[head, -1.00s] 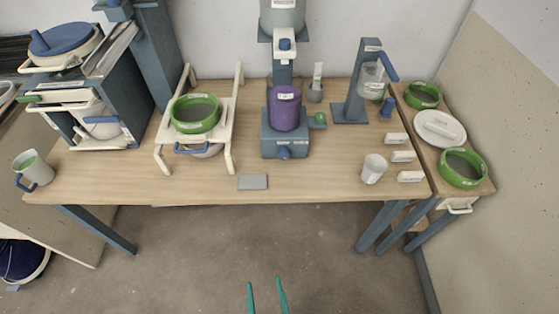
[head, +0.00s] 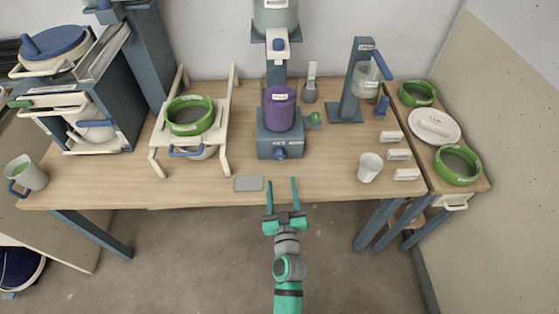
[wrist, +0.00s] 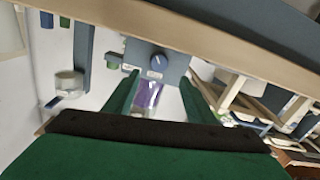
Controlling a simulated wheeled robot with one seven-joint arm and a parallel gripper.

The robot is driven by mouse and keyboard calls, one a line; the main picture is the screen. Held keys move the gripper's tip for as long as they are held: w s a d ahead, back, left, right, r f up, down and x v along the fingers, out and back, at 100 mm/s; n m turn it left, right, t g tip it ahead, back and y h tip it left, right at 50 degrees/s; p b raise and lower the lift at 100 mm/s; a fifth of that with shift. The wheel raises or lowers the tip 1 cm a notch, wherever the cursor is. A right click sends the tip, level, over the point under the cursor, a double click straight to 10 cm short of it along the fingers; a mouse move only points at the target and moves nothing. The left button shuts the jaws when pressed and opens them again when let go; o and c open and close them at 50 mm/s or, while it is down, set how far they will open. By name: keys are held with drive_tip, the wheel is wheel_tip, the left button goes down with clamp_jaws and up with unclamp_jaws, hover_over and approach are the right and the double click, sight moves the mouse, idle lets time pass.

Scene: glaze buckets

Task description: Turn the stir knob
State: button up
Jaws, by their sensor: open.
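The stirrer's blue-grey base (head: 279,143) stands on the table with a purple bucket (head: 279,112) on it. A round blue knob (head: 280,154) is on its front face, and in the wrist view the knob (wrist: 157,63) shows with a pale mark, between my fingers. A green knob (head: 315,118) is at the base's right side. I cannot read which one is labelled stir. My gripper (head: 282,182) is open and empty at the table's front edge, in front of the blue knob and apart from it.
A grey plate (head: 248,184) lies by the front edge, just left of my gripper. A white cup (head: 370,168) and small white labelled blocks (head: 398,154) stand to the right. A cream stand (head: 224,141) with a green-rimmed sieve (head: 190,116) is to the left.

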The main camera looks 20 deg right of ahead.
sight(280, 158)
drive_tip(key=shift+w+d, duration=0.35)
drive_tip(key=shift+w, duration=0.15)
drive_tip(key=x, duration=0.9)
drive_tip(key=shift+w, duration=0.25)
drive_tip(key=c, duration=1.1)
